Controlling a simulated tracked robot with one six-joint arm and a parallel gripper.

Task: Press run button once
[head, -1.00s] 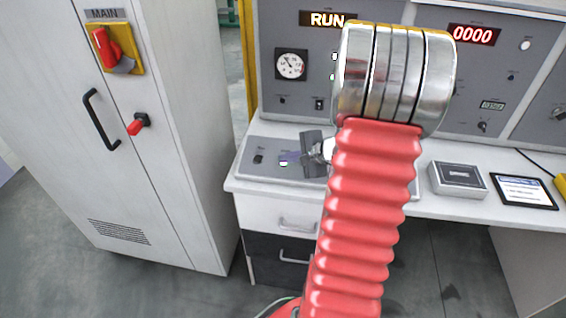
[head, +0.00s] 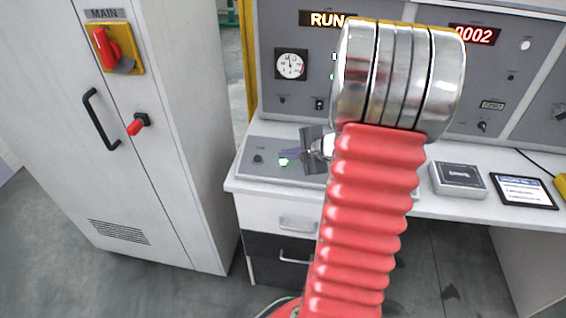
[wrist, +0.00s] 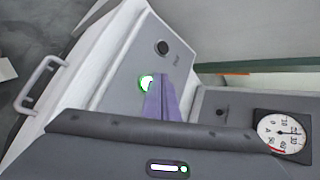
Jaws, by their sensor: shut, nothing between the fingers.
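The run button (head: 283,161) is a small round button lit green on the sloped grey desk panel. It also shows lit green in the wrist view (wrist: 146,83). My gripper (head: 289,154) is shut and empty, its narrow purple-grey fingers reaching left over the panel. In the wrist view its fingertips (wrist: 152,84) overlap the right edge of the button; I cannot tell whether they touch it. The RUN sign (head: 327,19) is lit amber, and the red counter (head: 474,35) reads 0002, its first digit partly hidden by my arm.
A black button (head: 258,158) sits left of the green one. A round gauge (head: 291,64) is on the upright panel behind. A white cabinet with a red MAIN switch (head: 108,47) stands at left. A grey box (head: 458,179) and a tablet (head: 524,191) lie on the desk at right.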

